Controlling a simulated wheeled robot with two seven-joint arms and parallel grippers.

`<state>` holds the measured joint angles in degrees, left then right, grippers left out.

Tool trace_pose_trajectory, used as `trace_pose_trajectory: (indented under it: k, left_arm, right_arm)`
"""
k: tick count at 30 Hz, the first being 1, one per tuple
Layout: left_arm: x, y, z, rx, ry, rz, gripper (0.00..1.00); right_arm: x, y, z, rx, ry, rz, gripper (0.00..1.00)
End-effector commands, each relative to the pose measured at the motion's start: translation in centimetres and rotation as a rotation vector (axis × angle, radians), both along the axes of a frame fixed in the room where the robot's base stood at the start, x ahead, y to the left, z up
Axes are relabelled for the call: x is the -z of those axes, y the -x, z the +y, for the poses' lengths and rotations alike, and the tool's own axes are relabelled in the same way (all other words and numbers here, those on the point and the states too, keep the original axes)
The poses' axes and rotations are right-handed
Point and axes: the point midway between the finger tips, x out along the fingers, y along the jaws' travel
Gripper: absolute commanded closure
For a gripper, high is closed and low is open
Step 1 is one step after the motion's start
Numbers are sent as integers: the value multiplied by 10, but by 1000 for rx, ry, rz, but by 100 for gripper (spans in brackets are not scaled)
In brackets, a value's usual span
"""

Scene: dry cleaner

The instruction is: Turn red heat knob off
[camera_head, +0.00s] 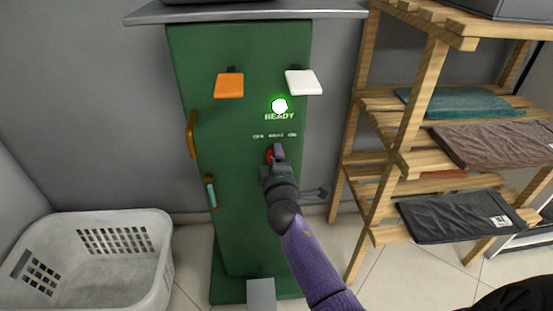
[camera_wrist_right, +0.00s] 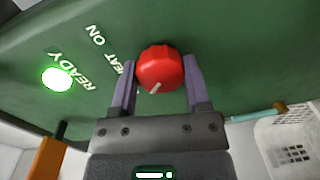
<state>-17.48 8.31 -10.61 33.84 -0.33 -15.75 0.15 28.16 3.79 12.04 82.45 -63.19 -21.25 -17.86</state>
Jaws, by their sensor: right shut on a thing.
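The red heat knob (camera_wrist_right: 160,68) sits on the front of the green machine (camera_head: 235,235), with a white pointer mark on its face. In the head view the knob (camera_head: 269,155) is mostly hidden behind my right gripper (camera_head: 278,155). In the right wrist view my right gripper (camera_wrist_right: 158,88) has one finger on each side of the knob and is shut on it. A green light (camera_head: 279,106) glows above the word READY. My left gripper is not in view.
An orange paddle (camera_head: 229,86) and a white paddle (camera_head: 303,82) stick out above the knob. A white basket (camera_head: 95,255) stands at the left. A wooden shelf (camera_head: 405,160) with folded cloths stands close at the right.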

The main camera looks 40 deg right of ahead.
Motion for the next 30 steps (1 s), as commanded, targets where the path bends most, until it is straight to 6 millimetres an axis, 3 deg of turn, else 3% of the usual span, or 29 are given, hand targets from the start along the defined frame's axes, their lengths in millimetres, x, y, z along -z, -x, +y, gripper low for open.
trace_pose_trajectory:
  k: [14,15,19,30]
  left_arm:
    - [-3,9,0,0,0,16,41]
    - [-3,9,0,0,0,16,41]
    - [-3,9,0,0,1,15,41]
    - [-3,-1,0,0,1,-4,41]
  right_arm:
    - [1,0,0,-1,11,9,98]
    - [1,0,0,-1,11,9,33]
    - [1,0,0,-1,10,8,5]
    - [-1,6,5,-2,7,5,4]
